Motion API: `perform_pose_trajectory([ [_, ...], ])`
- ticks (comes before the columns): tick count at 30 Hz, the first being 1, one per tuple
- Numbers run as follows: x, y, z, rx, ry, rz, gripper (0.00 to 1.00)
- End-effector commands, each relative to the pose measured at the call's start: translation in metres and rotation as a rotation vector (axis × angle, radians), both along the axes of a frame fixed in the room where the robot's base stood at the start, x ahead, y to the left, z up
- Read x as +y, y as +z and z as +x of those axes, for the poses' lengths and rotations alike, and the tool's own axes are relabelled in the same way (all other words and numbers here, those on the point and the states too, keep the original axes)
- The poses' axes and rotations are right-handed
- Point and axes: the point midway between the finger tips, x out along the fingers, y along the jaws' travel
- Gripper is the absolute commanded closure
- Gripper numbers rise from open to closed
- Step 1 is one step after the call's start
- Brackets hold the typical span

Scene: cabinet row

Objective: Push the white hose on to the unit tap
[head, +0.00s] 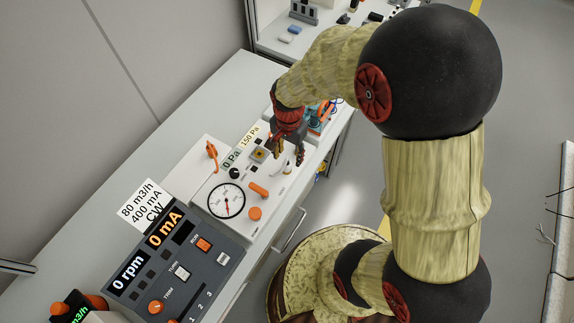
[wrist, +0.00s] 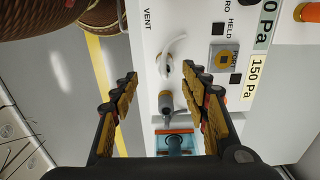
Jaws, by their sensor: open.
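My gripper (head: 288,155) hangs over the far end of the white gauge unit (head: 238,167), fingers apart and nothing between them. In the wrist view my gripper (wrist: 162,82) has one finger on each side of a short curved white hose (wrist: 173,49) and a grey stub (wrist: 167,104), which looks like the unit tap. The hose lies near the VENT label, its lower end close to the stub with a small gap visible. In the head view the hose is small and partly hidden by my fingers. I cannot tell the fingers' height above it.
A blue and orange device (wrist: 175,141) stands just beyond the stub. A dark control box (head: 174,262) sits nearer on the bench (head: 182,127).

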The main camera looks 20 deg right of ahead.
Motion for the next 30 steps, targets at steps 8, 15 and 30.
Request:
perform_pose_trajectory([
  [8, 0.0, -0.008, 0.0, 0.001, 0.002, 0.0, 0.55],
  [15, 0.0, -0.027, 0.0, 0.001, 0.003, 0.0, 0.55],
  [30, 0.001, -0.051, 0.007, 0.001, 0.003, 0.0, 0.55],
])
